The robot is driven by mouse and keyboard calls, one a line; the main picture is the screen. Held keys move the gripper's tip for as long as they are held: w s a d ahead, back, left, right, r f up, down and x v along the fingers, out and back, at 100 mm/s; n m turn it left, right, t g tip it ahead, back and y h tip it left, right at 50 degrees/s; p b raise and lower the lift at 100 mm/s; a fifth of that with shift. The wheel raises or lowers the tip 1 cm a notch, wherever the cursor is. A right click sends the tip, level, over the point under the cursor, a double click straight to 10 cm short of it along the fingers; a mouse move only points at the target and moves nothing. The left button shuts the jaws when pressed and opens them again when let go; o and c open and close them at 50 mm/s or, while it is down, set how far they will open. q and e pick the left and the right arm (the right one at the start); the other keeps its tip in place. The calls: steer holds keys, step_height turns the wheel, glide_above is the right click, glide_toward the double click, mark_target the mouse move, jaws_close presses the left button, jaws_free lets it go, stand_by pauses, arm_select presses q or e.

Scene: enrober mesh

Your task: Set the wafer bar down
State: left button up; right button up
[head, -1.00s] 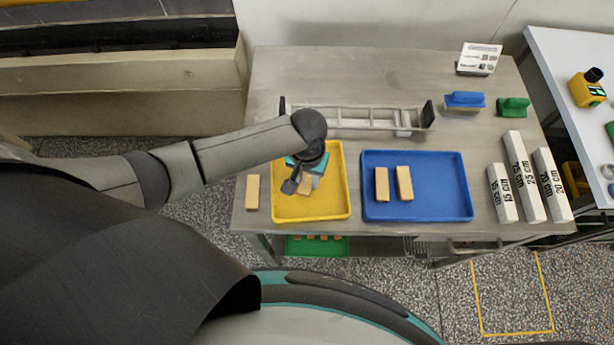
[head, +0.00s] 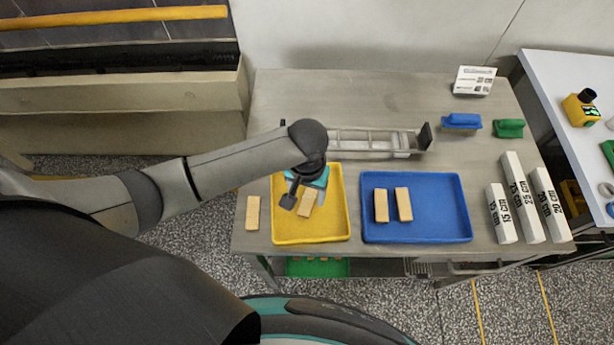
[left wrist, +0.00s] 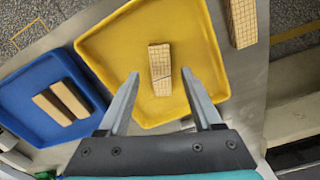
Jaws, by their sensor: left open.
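A tan wafer bar (head: 306,203) lies in the yellow tray (head: 312,233). In the left wrist view the wafer bar (left wrist: 160,68) lies flat on the floor of the yellow tray (left wrist: 115,45), beyond the fingertips. My left gripper (head: 304,200) is over the yellow tray and partly covers the bar in the head view. In the left wrist view its two fingers (left wrist: 160,82) are spread with nothing between them touching. My right gripper is not in view.
Two bars (head: 392,205) lie in the blue tray (head: 440,230). Another bar (head: 252,213) lies on the metal table left of the yellow tray. A metal frame (head: 365,143) stands behind the trays. White length blocks (head: 522,198) are at the right.

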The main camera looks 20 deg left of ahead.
mark_target(307, 204)
arm_select(q)
step_height(307, 204, up, 8)
steer(key=p, duration=0.1)
steer(key=shift+r, duration=0.15)
